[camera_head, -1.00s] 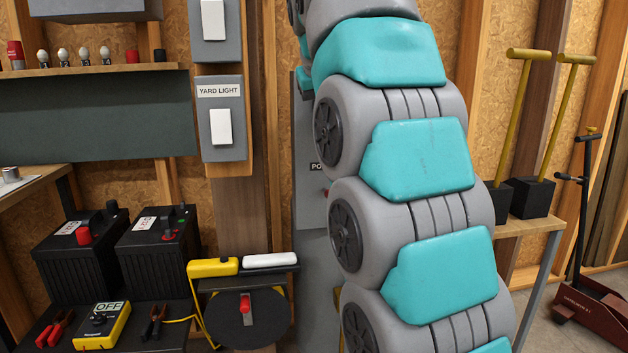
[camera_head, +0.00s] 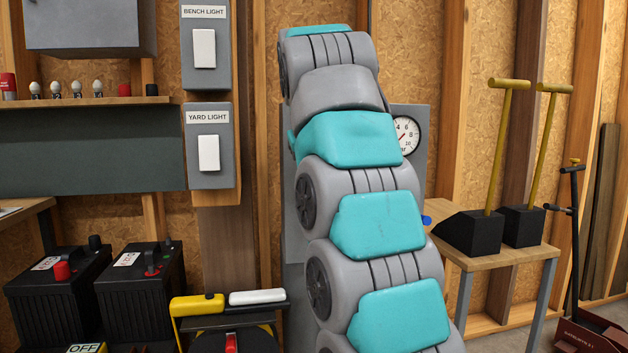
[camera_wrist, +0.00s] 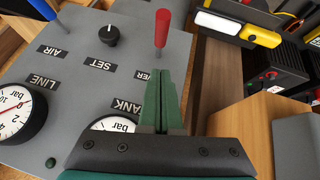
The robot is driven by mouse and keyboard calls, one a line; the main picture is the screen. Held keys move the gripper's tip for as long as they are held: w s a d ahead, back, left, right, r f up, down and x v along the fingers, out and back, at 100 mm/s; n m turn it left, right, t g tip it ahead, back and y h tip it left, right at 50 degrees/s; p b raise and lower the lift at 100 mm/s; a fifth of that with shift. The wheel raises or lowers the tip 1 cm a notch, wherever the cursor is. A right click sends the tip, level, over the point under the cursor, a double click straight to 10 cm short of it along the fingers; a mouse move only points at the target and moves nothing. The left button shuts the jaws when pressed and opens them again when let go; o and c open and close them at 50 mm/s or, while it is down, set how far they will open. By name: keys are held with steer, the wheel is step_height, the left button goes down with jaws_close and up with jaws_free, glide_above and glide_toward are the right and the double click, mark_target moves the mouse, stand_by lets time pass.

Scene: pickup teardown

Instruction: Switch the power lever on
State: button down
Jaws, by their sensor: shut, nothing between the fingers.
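The power lever (camera_wrist: 162,28) has a red handle on a thin metal stem and stands out from a grey panel (camera_wrist: 75,75) in the wrist view. A label ending in "ER" lies by its base, partly hidden by my fingers. My gripper (camera_wrist: 162,75) is shut and empty, with its green fingertips close to the lever's base. I cannot tell whether they touch it. In the head view my arm hides the lever and most of the panel (camera_head: 294,225).
The panel also bears a black SET knob (camera_wrist: 109,35), a blue AIR lever (camera_wrist: 42,8), a LINE gauge (camera_wrist: 18,112) and a tank gauge (camera_wrist: 112,123). Batteries (camera_head: 58,300) stand at left. A wooden table (camera_head: 515,252) stands at right.

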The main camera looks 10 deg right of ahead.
steer(key=shift+w+d+f+b, duration=0.1)
steer(key=shift+d+f+b, duration=0.1)
steer(key=shift+f, duration=0.8)
steer(key=shift+w+d+f+b, duration=0.1)
steer(key=shift+w+d+f, duration=0.1)
steer(key=shift+f, duration=0.75)
steer(key=shift+w+d+f+b, duration=0.1)
steer(key=shift+d+f, duration=0.1)
steer(key=shift+f, duration=0.8)
steer(key=shift+s+f, duration=0.1)
steer(key=shift+f, duration=0.1)
